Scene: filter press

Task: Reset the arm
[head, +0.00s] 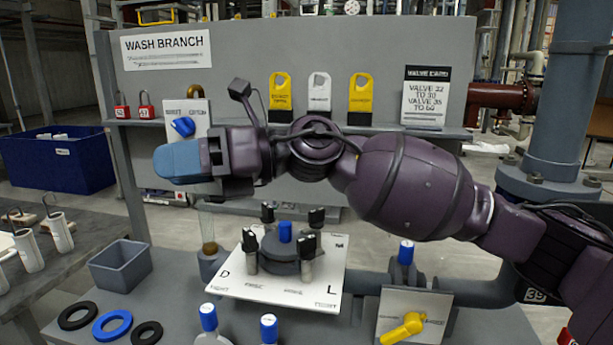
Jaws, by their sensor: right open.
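My right arm (410,187), dark purple, comes in from the right and stretches across the middle of the head view. Its gripper (168,162), with blue fingers, points left in front of the grey back panel (240,75). The gripper is open, and no object shows in it. It is above the white plate (265,292) and just below the blue knob (183,126) in the picture. The arm hides part of the panel and shelf. My left gripper is not in view.
Yellow and white tags (319,92) and a valve card (426,97) stand along the shelf. Below are a grey bin (121,265), several rings (112,325), blue-capped bottles (208,318) and a yellow handle (402,328). A pipe (565,110) stands at right.

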